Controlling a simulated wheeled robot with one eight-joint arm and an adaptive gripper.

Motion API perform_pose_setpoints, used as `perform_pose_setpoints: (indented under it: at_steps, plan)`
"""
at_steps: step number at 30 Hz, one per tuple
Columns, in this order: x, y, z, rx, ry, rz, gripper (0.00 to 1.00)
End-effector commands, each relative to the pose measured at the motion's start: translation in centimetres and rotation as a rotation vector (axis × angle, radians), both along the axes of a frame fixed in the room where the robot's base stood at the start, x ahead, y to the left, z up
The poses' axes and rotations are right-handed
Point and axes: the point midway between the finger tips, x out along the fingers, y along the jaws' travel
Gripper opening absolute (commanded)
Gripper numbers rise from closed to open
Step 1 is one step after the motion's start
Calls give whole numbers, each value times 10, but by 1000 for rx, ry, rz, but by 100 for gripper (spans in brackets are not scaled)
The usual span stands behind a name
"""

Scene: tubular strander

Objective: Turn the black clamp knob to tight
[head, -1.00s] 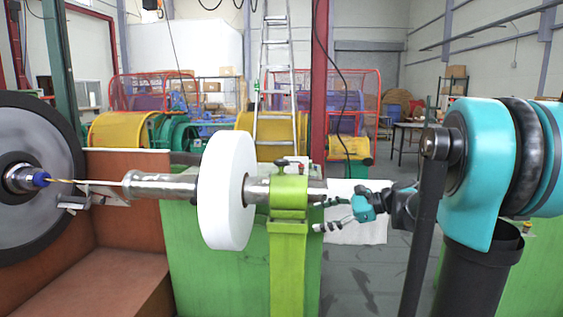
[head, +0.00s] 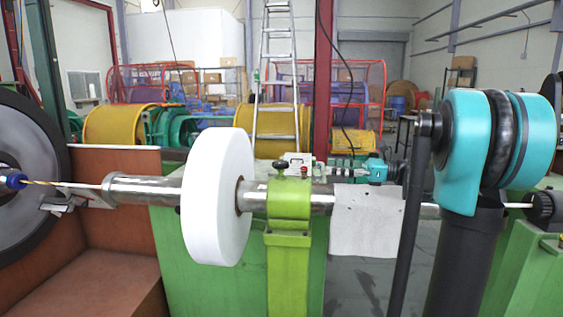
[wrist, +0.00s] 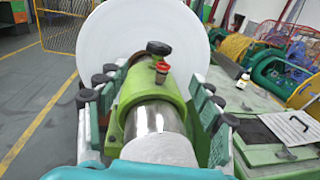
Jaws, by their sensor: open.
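The black clamp knob (head: 280,165) sits on top of the green clamp (head: 290,205), which goes around the steel tube. In the wrist view the black knob (wrist: 158,48) stands just beyond a small red-topped knob (wrist: 162,68). My gripper (head: 316,167) is right of the black knob in the head view, at about its height. In the wrist view my gripper (wrist: 158,82) is open, its fingers spread to the left and right of the green clamp. Nothing is held between the fingers. The black knob is ahead of them, apart from both.
A large white disc (head: 215,195) stands on the tube left of the clamp. A pale sheet (head: 365,222) hangs right of the clamp. A bench top with a paper sheet (wrist: 290,127) and a small bottle (wrist: 243,80) lies right in the wrist view.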

Motion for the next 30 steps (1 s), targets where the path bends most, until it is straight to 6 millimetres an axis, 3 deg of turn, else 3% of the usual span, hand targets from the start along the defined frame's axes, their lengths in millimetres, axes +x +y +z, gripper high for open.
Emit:
perform_pose_setpoints:
  at_steps: [21,30]
  plan:
    - [21,129,0,-1,-1,4,66]
    - [28,163,0,-1,-1,1,66]
